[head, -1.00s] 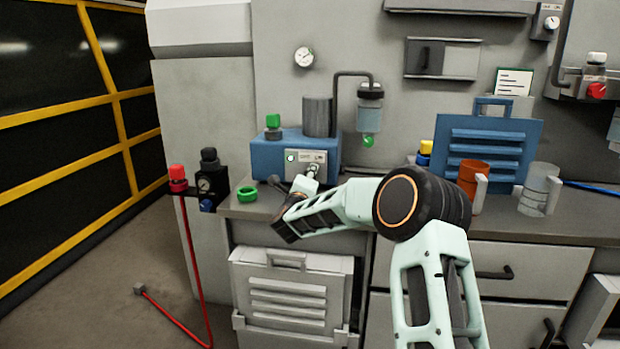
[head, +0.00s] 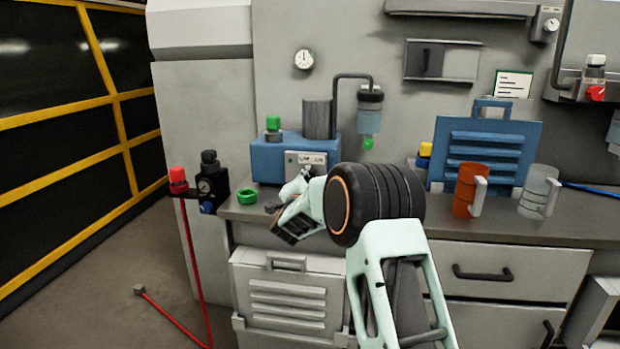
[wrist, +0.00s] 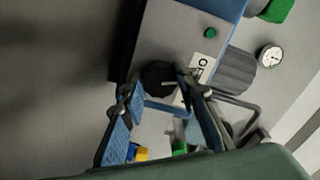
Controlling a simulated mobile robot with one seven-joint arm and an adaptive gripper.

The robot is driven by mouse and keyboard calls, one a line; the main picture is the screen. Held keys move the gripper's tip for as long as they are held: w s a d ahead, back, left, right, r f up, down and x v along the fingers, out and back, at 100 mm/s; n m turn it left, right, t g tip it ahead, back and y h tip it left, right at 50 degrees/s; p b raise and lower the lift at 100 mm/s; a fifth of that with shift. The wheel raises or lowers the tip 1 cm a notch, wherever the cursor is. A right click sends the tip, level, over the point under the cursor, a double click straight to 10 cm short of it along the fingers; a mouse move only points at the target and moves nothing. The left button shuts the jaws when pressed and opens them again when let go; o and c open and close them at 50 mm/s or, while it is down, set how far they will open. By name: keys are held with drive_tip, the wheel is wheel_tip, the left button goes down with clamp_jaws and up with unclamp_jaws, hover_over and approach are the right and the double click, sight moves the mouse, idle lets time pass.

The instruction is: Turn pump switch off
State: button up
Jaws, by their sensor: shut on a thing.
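The pump is a blue box (head: 268,160) with a grey cylinder on top, on the bench at the back left. Its pale front plate (head: 318,159) carries OFF and ON labels and a small lamp (head: 291,158). In the wrist view the lamp (wrist: 210,33) is dark green and looks unlit. The black switch knob (wrist: 157,76) sits between the fingertips of my gripper (wrist: 161,88), which is shut on it. One label shows beside the right finger. In the head view my wrist hides most of the gripper, and the knob's pointing direction is hard to tell.
A green ring (head: 247,195) lies on the bench left of my wrist. A wall gauge (head: 303,59) hangs above the pump. An orange mug (head: 467,190), a clear mug (head: 537,191) and a blue panel (head: 490,150) stand to the right.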

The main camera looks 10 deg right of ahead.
drive_tip(key=shift+n+p, duration=0.5)
drive_tip(key=shift+n, duration=1.8)
drive_tip(key=o, duration=1.1)
drive_tip(key=shift+o, duration=0.2)
drive_tip(key=v, duration=1.2)
drive_tip(key=shift+r, duration=0.2)
